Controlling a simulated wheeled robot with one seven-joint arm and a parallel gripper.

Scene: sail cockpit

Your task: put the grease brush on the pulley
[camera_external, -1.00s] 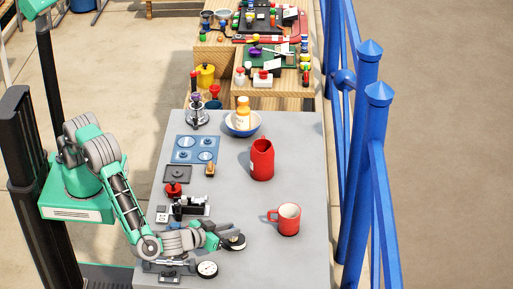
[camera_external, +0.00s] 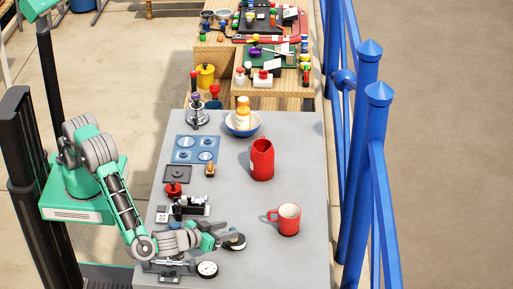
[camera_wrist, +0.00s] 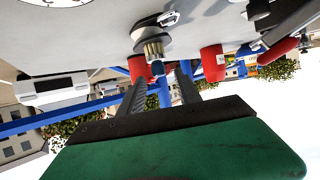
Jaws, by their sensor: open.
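A dark round piece with a metal shackle, which looks like the pulley (camera_external: 236,243), lies on the grey table near the front. It also shows in the wrist view (camera_wrist: 151,21). A short ribbed brown-grey piece (camera_wrist: 153,49) juts from it there; it may be the grease brush, but I cannot tell. My gripper (camera_external: 223,239) is open, low over the table just left of the round piece. In the wrist view its two fingers (camera_wrist: 160,82) point toward the round piece, with nothing clearly held between them.
A red mug (camera_external: 289,220) stands to the right and a red jug (camera_external: 262,160) farther back. A white-faced gauge (camera_external: 207,269) lies close below my gripper. A small brown block (camera_external: 210,170), a red knob piece (camera_external: 173,189) and a bowl with a bottle (camera_external: 231,130) lie beyond.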

